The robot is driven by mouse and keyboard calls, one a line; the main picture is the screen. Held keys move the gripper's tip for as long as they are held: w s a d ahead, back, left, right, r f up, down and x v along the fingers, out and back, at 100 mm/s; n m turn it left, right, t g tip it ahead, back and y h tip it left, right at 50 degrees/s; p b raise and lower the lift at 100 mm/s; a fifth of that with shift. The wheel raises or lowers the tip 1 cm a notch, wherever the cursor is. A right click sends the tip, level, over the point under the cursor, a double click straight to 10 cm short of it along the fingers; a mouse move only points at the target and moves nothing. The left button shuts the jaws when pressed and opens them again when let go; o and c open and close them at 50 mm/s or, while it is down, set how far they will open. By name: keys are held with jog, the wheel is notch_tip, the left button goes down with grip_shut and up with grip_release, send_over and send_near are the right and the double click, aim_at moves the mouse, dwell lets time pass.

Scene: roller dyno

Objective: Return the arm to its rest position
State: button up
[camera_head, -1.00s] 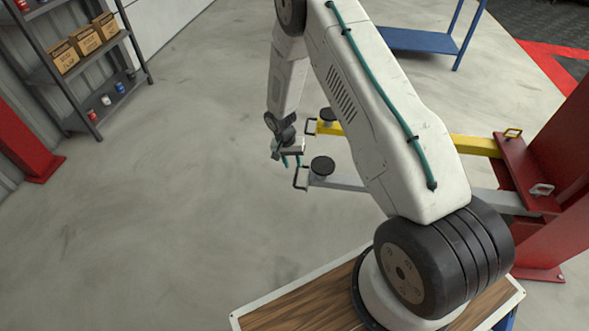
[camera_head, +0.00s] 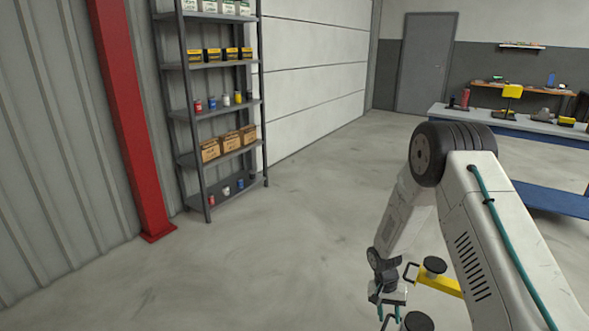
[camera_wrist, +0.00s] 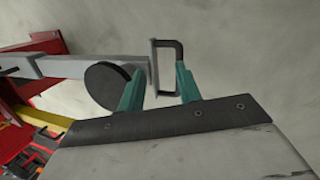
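My white arm reaches from the lower right of the head view, up to a black elbow joint and then down. My gripper (camera_head: 388,314) hangs at its end, left of two lift-arm pads. Its two teal fingers stand apart, and the wrist view also shows the open gripper (camera_wrist: 158,80) with nothing held. Behind the fingers in the wrist view are a grey lift arm (camera_wrist: 85,67) with a round black pad (camera_wrist: 108,86) and a dark handle (camera_wrist: 170,45). I cannot tell the exact gap between fingers and handle.
A yellow lift arm (camera_head: 440,284) with a black pad (camera_head: 434,264) lies close right of my gripper. A metal shelf (camera_head: 185,110) and a red post (camera_head: 130,120) stand at the left. A blue platform (camera_head: 550,202) and a workbench are at the right. The floor (camera_head: 285,235) left of my arm is clear.

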jog(key=s+a+r+n, duration=0.1)
jog(key=s+r, duration=0.2)
jog(key=r, duration=0.4)
jog(key=s+r+n+g, duration=0.1)
jog(key=s+r, duration=0.2)
jog(key=r, duration=0.4)
jog(key=s+a+r+n, duration=0.1)
jog(key=s+r, duration=0.2)
jog(key=r, duration=0.4)
jog(key=s+a+r+n+t+y, duration=0.1)
jog(key=s+a+r+t, duration=0.1)
jog(key=s+r, duration=1)
jog(key=s+a+r+n+t, duration=0.1)
jog(key=s+r+t, duration=0.2)
jog(key=s+r, duration=0.9)
jog(key=shift+a+r+y, duration=0.4)
jog(key=shift+r, duration=0.25)
jog(key=shift+d, duration=0.1)
